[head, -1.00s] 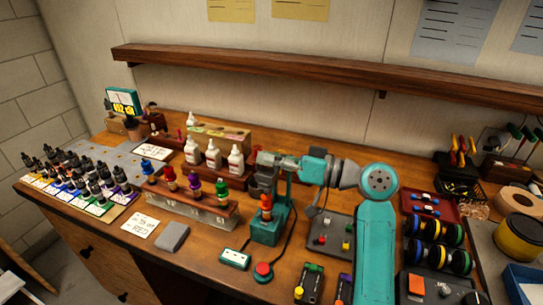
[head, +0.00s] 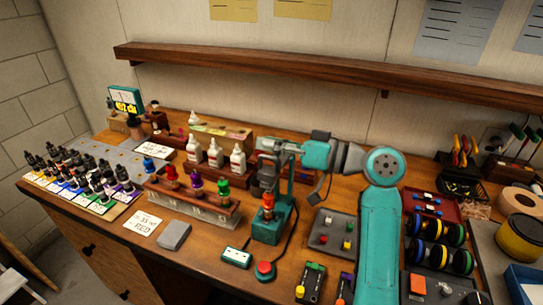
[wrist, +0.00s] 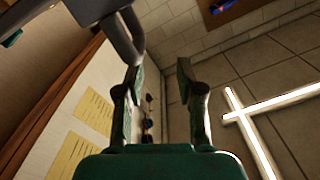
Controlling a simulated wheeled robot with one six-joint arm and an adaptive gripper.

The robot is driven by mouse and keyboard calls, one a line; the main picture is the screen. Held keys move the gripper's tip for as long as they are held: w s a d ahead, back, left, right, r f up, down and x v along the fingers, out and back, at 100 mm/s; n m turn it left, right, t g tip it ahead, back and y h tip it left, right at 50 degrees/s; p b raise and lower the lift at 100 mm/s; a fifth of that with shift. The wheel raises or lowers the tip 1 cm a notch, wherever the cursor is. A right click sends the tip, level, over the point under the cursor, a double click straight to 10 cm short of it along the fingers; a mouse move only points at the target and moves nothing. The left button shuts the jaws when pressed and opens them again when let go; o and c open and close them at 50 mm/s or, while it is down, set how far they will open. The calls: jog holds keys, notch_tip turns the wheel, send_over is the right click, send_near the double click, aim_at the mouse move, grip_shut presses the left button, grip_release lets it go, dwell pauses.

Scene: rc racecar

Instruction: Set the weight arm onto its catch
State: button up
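A teal stand (head: 268,228) stands on the bench, with an orange-topped bottle (head: 268,203) at its front. Dark grey parts at the stand's top (head: 266,176) are partly covered by my gripper; I cannot tell the weight arm from its catch there. My gripper (head: 272,152) is at the top of the stand, reaching in from the right. In the wrist view its two fingers (wrist: 159,66) are apart with a gap between them. A grey bar with a thick end (wrist: 124,36) crosses beside the left finger, perhaps the weight arm; contact is unclear.
A rack of coloured bottles (head: 196,208) stands left of the stand. A red button (head: 264,268) and a white-topped box (head: 237,257) lie in front, with cables beside. A tray (head: 333,232) is to the right. A wooden shelf (head: 270,72) runs above the bench.

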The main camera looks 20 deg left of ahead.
notch_tip(320, 180, up, 6)
jog(key=shift+s+r, duration=0.1)
dwell(0.6)
